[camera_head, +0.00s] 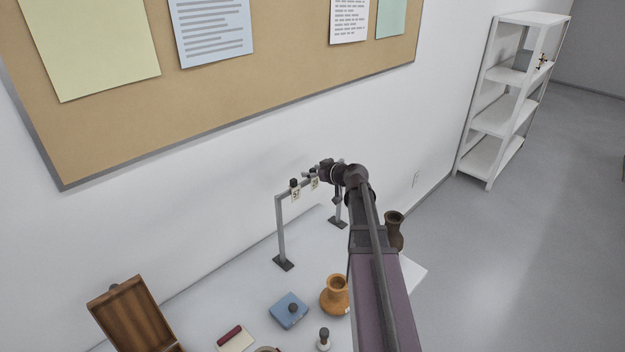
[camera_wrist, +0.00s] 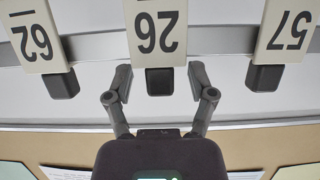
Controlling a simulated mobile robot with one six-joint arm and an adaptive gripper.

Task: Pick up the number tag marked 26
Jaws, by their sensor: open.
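The number tag marked 26 (camera_wrist: 157,32) is the middle of three cream tags in the wrist view, where it appears upside down. It hangs from a grey rail and has a dark block (camera_wrist: 159,82) at its end. My gripper (camera_wrist: 159,76) is open, with one finger on each side of that block and a gap on both sides. In the head view my gripper (camera_head: 318,171) is at the rail (camera_head: 283,228), partly hiding the tags there. I cannot make out tag 26 in that view.
Tag 62 (camera_wrist: 33,38) and tag 57 (camera_wrist: 286,32) hang on either side, each with a dark block. The rail stands on posts close to the wall. Below are an orange jug (camera_head: 335,297), a blue box (camera_head: 288,311), a wooden box (camera_head: 130,318) and a dark vase (camera_head: 394,229).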

